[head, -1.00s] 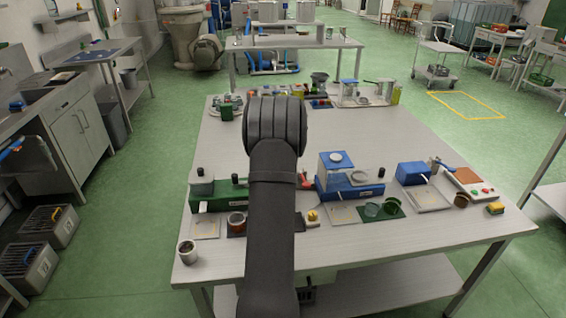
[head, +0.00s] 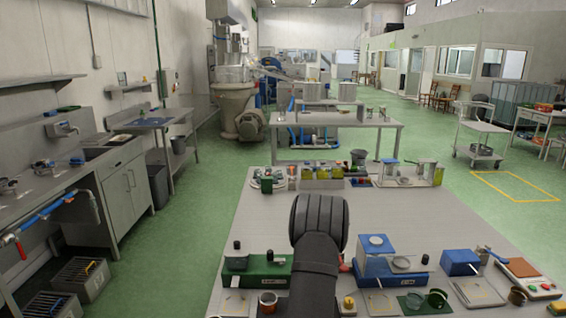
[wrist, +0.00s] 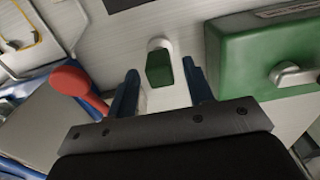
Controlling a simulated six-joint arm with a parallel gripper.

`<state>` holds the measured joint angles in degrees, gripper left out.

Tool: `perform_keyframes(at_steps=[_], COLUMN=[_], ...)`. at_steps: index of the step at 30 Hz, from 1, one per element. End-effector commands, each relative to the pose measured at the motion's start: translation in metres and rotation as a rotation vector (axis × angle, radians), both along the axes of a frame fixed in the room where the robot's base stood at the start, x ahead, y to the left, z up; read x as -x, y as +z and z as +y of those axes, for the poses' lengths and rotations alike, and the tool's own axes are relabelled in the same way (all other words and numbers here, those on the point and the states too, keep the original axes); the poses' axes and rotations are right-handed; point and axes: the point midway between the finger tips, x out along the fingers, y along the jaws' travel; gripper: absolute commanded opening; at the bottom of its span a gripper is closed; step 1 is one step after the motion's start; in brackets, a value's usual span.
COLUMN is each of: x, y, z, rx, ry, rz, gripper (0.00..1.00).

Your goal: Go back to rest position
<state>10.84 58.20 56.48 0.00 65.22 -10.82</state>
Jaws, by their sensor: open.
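My gripper (wrist: 159,68) is open in the wrist view, with its two dark blue fingers apart. A small green and white piece (wrist: 159,66) shows beyond and between the fingertips, on or over the pale tabletop; no finger clearly touches it. A green machine (wrist: 270,55) is just right of the fingers, and a red knob (wrist: 72,82) on a stem is at their left. In the head view my dark arm reaches over the front of the table (head: 420,225), between the green machine (head: 270,268) and a blue machine (head: 385,268). It hides my gripper there.
A blue box (head: 460,262) and a scale with a brown top (head: 522,267) stand at the right. Small cups and trays line the front edge. Jars (head: 322,172) and other items stand along the back edge. The table's middle is mostly clear.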

Motion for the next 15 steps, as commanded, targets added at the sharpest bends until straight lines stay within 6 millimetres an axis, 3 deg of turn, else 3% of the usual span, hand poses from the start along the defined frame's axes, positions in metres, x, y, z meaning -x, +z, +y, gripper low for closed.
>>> perform_keyframes(at_steps=[5, 15], x=[0.0000, 0.0002], y=[0.0094, 0.0100], z=[0.0000, 0.0001], rx=[0.000, 0.000], ry=[0.000, 0.000], rz=[0.001, 0.002], gripper=[0.47, 0.47])
